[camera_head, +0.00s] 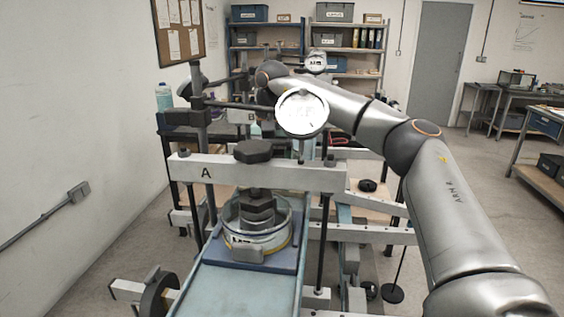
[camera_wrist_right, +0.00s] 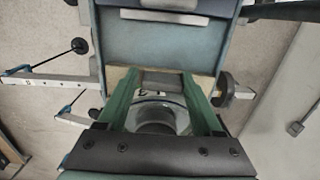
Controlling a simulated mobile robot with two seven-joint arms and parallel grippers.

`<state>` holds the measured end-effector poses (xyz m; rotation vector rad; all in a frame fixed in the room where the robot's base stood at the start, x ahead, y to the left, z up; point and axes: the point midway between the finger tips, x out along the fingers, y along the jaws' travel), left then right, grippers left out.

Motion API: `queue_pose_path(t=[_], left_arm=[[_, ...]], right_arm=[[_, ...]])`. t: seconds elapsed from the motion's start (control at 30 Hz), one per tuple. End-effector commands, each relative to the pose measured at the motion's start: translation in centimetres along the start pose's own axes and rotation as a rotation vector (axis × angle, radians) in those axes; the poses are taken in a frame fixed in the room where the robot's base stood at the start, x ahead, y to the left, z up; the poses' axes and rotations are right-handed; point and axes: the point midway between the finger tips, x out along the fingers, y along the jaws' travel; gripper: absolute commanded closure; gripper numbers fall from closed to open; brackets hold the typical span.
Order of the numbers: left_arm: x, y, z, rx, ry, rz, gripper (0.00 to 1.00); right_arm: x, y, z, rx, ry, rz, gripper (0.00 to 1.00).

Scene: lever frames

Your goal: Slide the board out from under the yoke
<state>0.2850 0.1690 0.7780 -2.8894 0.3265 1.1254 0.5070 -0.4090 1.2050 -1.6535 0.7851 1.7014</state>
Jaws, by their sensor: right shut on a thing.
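In the head view a pale yoke marked A (camera_head: 255,174) spans the near frame. Under it a round cell (camera_head: 257,232) stands on a blue board (camera_head: 245,257), which has a grey tab at its near edge. In the right wrist view my right gripper's green fingers (camera_wrist_right: 162,80) are shut on a grey tab (camera_wrist_right: 162,84), apparently that of the far board. A round cell (camera_wrist_right: 155,118) shows between the fingers; the far board is mostly hidden. My left gripper is not in view.
A teal slide (camera_head: 235,290) runs out at the near side of the near frame. Another teal slide (camera_wrist_right: 165,45) fills the top middle of the wrist view. A dark handwheel (camera_wrist_right: 225,88) stands beside it. Dial gauge (camera_head: 302,112) and posts crowd my right wrist.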

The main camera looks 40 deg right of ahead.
Motion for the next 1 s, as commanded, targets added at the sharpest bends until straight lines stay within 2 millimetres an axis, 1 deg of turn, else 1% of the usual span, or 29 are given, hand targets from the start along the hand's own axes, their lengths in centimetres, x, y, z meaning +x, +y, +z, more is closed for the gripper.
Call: queue_pose_path(t=[0.03,0.63,0.8,0.97,1.0], left_arm=[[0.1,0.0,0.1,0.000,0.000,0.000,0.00],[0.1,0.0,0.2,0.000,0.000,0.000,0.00],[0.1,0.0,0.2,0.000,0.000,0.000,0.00],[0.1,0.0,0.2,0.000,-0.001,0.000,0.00],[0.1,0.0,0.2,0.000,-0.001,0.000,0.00]], right_arm=[[1.4,0.2,0.8,-0.003,-0.037,0.022,0.73],[1.5,0.1,4.2,-0.002,-0.148,0.021,0.73],[1.5,0.1,4.7,-0.002,-0.161,0.021,0.73],[1.5,0.1,4.7,-0.003,-0.161,0.020,0.73],[1.5,0.1,4.7,-0.003,-0.161,0.020,0.32]])
